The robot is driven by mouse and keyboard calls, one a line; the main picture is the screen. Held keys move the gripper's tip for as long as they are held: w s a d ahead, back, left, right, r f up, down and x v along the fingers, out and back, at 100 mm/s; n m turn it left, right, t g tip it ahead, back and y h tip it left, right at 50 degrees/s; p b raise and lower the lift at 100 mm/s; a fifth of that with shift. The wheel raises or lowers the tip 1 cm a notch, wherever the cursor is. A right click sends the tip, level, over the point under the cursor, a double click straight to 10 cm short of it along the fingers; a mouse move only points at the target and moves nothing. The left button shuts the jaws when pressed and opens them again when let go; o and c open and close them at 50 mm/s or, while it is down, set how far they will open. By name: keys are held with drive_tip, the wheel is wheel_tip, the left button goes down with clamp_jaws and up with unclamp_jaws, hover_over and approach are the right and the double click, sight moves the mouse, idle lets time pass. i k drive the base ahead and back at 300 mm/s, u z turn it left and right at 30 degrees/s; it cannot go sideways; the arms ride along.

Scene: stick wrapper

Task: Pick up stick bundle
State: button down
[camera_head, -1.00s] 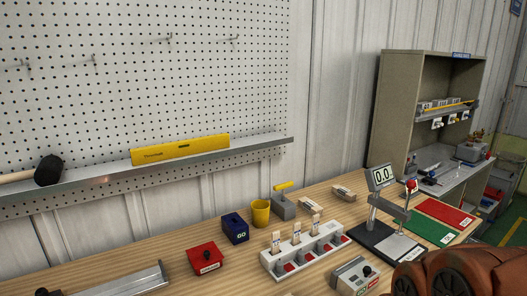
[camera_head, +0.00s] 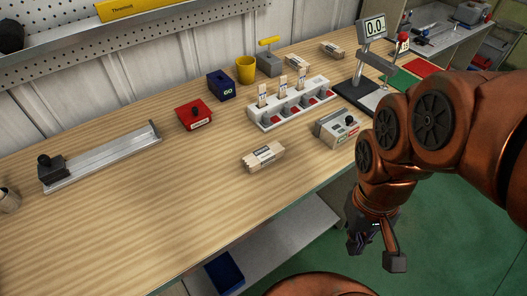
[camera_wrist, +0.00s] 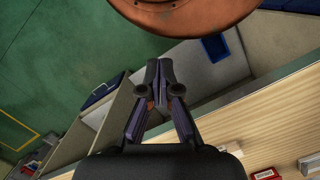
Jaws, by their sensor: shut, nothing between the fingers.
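A wrapped bundle of pale sticks (camera_head: 262,158) lies on the wooden workbench (camera_head: 170,200), near its front edge. Two similar bundles lie at the back of the bench, one nearer the middle (camera_head: 297,62) and one farther right (camera_head: 331,50). Several slots form a white rack (camera_head: 264,121), where small stick groups stand upright. My gripper (camera_head: 361,246) hangs beyond the bench's front edge, to the right of and apart from the near bundle. In the wrist view my gripper (camera_wrist: 159,66) has its fingers together, with nothing between them.
A grey control box (camera_head: 337,128), red box (camera_head: 194,116), blue GO box (camera_head: 221,85) and yellow cup (camera_head: 245,69) stand on the bench. A scale with a display (camera_head: 374,28) stands at the back right. A metal rail (camera_head: 105,160) lies left. The front middle is clear.

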sight(259, 159)
drive_tip(key=u, duration=3.4)
drive_tip(key=k, duration=0.55)
drive_tip(key=z, duration=1.1)
